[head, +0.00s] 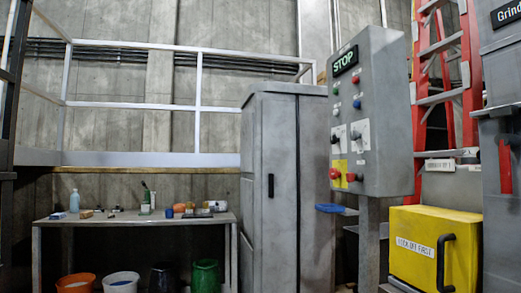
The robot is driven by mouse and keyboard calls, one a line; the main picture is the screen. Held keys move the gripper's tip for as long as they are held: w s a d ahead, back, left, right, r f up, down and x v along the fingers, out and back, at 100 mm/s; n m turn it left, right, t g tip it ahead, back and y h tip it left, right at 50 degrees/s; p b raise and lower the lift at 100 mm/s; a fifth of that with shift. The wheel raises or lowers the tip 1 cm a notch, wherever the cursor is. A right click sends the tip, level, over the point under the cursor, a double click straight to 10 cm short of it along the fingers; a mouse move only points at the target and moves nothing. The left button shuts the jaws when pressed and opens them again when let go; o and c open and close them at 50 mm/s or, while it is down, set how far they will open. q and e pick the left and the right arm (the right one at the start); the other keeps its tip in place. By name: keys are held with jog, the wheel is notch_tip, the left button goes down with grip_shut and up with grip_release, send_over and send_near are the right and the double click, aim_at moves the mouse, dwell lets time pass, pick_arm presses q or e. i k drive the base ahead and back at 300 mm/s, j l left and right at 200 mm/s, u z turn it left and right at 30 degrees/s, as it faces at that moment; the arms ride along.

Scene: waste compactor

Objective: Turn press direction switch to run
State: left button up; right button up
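A grey control box (385,120) stands on a post right of centre in the head view, its button face turned to the left. Under its STOP sign (345,61) sit several small coloured buttons. Below them are two dark rotary switches on white plates, a left one (335,138) and a right one (356,134). Lower down are two red knobs, one on a yellow plate (335,173) and one beside it (351,177). The labels are too small to read, so I cannot tell which is the press direction switch or its position. Neither gripper shows.
A grey cabinet (287,180) stands left of the box. A yellow case (435,245) with a black handle is at the lower right, with a red ladder (440,95) behind. A workbench (130,220) with small items is at the left, buckets (120,282) below.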

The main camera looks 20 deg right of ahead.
aim_at(334, 139)
jog(key=i+j, duration=0.1)
jog(key=i, duration=0.4)
jog(key=i+z, duration=0.1)
jog(key=i, duration=0.4)
jog(key=i+j, duration=0.2)
jog(key=i, duration=0.3)
jog(key=l+z, duration=0.05)
